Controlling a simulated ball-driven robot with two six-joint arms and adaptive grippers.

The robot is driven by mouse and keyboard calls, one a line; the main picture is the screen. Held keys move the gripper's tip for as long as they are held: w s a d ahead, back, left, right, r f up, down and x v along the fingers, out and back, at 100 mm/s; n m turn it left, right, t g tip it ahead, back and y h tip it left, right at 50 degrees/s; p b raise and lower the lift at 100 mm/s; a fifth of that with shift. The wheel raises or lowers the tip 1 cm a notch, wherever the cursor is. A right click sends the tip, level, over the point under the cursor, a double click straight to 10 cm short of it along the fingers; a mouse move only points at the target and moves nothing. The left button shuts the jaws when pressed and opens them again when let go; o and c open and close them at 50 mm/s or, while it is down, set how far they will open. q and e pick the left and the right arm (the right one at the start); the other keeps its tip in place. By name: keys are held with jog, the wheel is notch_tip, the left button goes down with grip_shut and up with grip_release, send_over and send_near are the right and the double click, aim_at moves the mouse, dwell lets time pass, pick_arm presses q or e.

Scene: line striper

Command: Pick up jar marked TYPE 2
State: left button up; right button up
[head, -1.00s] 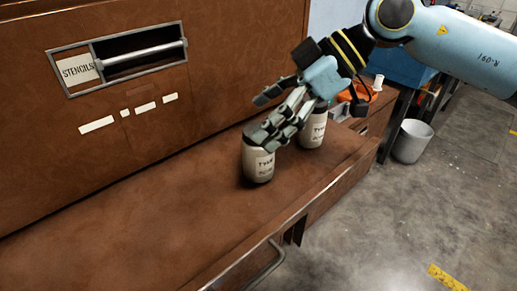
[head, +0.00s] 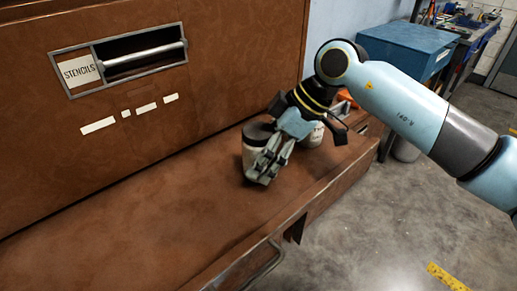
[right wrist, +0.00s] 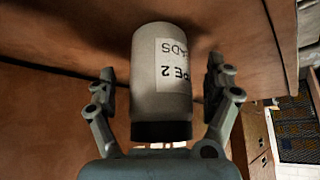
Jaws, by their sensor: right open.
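The jar marked TYPE 2 (right wrist: 160,80) is off-white with a dark lid and stands between the fingers of my right gripper (right wrist: 158,95) in the right wrist view. It appears inverted there, and part of its label reads "PE 2". In the head view this jar (head: 252,151) stands on the brown ledge, partly hidden by my right gripper (head: 264,164). The gripper is open, with its fingers on either side of the jar; a small gap shows at the left finger. A second jar (head: 314,137) stands behind, mostly hidden by the gripper. My left gripper is out of view.
The brown ledge (head: 130,225) is clear to the left. A cabinet front (head: 225,60) with a STENCILS label rises behind it. An orange object (head: 345,97) lies beyond the second jar. A blue box (head: 405,48) stands at the back right.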

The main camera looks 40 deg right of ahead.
jog(key=shift+x, duration=0.85)
jog(key=c, duration=1.7)
